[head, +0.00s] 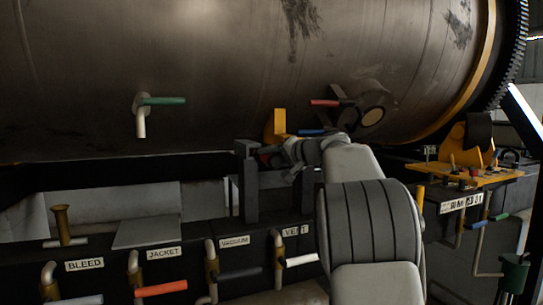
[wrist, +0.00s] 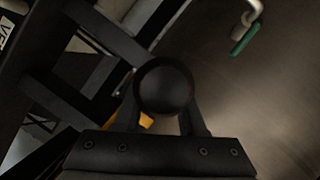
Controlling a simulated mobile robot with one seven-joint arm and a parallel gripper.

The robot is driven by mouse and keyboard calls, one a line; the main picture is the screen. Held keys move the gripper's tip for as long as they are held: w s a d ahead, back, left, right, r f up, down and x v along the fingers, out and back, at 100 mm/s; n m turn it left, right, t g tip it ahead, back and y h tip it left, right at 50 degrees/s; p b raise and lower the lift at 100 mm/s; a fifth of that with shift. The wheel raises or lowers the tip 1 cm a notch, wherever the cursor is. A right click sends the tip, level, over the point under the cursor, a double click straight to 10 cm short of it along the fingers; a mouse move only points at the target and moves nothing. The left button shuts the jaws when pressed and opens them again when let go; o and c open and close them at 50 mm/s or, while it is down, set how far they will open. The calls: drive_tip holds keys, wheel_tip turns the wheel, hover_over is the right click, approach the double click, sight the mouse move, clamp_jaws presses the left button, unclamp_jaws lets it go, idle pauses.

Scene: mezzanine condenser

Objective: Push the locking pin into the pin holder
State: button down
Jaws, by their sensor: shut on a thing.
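My gripper (wrist: 163,108) is shut on a dark round knob (wrist: 163,86) in the wrist view, one finger on each side of it. I take this knob to be the head of the locking pin; its shaft is hidden behind it. In the head view my gripper (head: 272,156) is at a dark upright frame (head: 247,190) below the big drum. The frame's dark bars (wrist: 60,100) show left of the knob in the wrist view. I cannot tell which part is the pin holder, or how deep the pin sits.
The metal drum (head: 220,70) fills the background. A green-handled tap (head: 163,101) juts out at left, and red (head: 325,102) and blue (head: 312,132) handles are near my wrist. A yellow bracket (head: 279,122) stands behind the gripper. Labelled valves line the front, including an orange-handled one (head: 160,289).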

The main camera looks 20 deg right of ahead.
drive_tip(key=shift+w+a+r+p, duration=0.1)
drive_tip(key=shift+w+p, duration=1.1)
drive_tip(key=shift+w, duration=0.5)
drive_tip(key=shift+w+a+r+p, duration=0.1)
drive_tip(key=shift+w+p, duration=1.1)
drive_tip(key=shift+w, duration=0.45)
